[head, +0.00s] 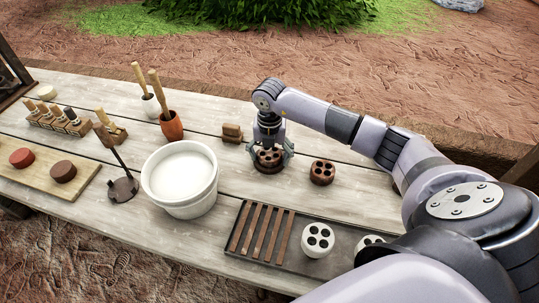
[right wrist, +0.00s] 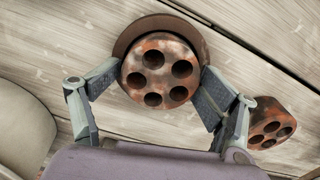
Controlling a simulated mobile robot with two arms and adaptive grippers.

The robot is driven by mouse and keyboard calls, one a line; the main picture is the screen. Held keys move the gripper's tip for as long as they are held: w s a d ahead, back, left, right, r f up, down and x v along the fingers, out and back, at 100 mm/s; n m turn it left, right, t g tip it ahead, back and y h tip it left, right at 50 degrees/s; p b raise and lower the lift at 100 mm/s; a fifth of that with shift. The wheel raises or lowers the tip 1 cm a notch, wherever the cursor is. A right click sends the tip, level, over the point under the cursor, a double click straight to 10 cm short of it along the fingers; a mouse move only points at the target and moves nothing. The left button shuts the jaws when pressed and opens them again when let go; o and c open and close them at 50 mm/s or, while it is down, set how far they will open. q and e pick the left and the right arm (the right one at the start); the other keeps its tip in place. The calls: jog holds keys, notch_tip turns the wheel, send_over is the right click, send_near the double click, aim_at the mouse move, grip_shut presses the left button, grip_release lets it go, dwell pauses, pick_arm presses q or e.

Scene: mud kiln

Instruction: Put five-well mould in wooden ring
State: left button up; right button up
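The five-well mould (right wrist: 158,76), a round mottled red-brown block with five holes in its top, shows near the middle of the right wrist view. My right gripper (right wrist: 161,84) has a finger pad against each side of it and appears shut on it. The brown wooden ring (right wrist: 124,40) shows beyond the mould's upper edge. In the head view, my right gripper (head: 270,153) points down around the mould (head: 269,157), with the ring (head: 268,169) directly below. The mould looks upright; I cannot tell how deep it sits in the ring. My left gripper is out of view.
A similar red-brown mould (head: 322,172) stands right of the ring. A small brown block (head: 232,132) stands to the left. A white bucket (head: 181,178) and a dark tray (head: 283,253) with brown bars and a white mould (head: 318,240) are nearer.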

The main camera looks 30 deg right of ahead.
aim_at(270, 154)
jog(key=shift+r, duration=0.4)
notch_tip(270, 154, up, 12)
jog(key=b, duration=0.1)
jog(key=shift+r, duration=0.2)
